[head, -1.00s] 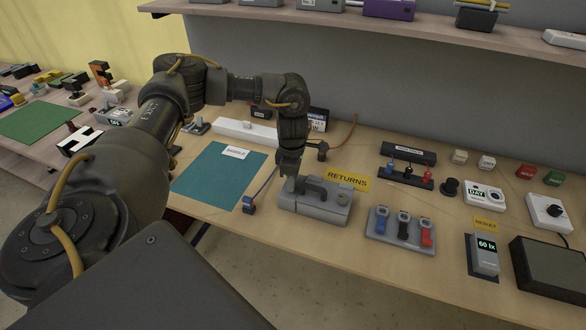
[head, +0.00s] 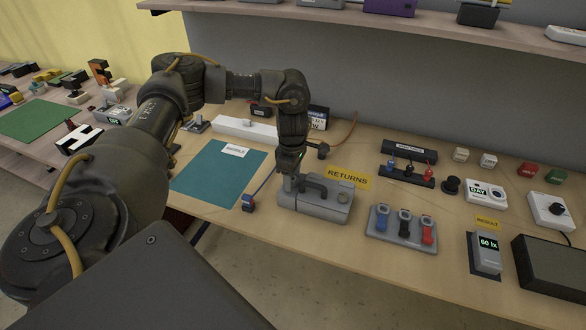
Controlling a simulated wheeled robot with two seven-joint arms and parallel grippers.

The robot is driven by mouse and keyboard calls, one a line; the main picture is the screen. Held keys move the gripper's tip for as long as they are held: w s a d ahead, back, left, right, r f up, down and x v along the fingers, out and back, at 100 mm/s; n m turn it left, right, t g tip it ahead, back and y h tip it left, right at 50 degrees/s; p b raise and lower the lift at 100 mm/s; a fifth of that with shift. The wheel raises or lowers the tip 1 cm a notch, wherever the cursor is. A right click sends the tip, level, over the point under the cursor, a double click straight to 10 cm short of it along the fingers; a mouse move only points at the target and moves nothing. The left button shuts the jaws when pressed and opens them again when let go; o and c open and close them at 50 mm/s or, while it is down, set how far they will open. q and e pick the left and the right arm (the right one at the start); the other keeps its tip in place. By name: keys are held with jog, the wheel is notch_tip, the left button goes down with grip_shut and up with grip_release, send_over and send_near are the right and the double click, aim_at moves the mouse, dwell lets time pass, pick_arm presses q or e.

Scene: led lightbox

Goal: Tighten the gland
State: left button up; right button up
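My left gripper (head: 290,182) points down at the left end of a grey box with a dark curved handle (head: 314,200) on the bench. Its fingertips are small and dark here, and I cannot tell whether they are open or shut, or whether they touch anything. No part is clearly recognisable as the gland; it may be hidden by the gripper or too small to tell. A small blue and dark block (head: 249,203) with a blue cable stands left of the box. My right gripper is not in view.
A teal mat (head: 215,178) lies left of the box, and a white power strip (head: 244,130) behind it. A yellow RETURNS label (head: 348,178) is behind the box. A grey tray with coloured clips (head: 401,236) stands right. A shelf (head: 400,18) overhangs the back.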

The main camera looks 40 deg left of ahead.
pick_arm(q)
notch_tip(320, 180, up, 6)
jog(key=p, duration=0.4)
dwell(0.4)
dwell(0.4)
